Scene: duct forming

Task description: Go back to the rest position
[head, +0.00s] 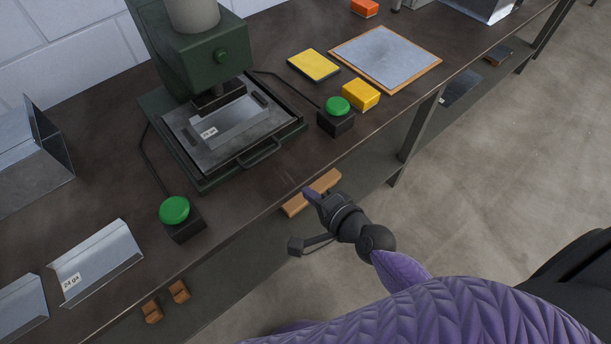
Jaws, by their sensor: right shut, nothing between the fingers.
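My right gripper (310,194) hangs in front of the bench's front edge, near the middle of the head view. It is shut and empty, with nothing between its fingers. My right arm, in a purple quilted sleeve, comes in from the lower right. My left gripper is not in view. The green press (168,58) stands on the dark bench (288,172) at the upper left. A bent metal piece with a label (232,124) lies on the press bed.
Green buttons stand on black boxes left (175,210) and right (338,105) of the press. Labelled folded sheet metal (98,262) lies at the lower left. A yellow block (361,94) and a grey sheet on a board (385,55) lie farther right. The floor (500,170) is clear.

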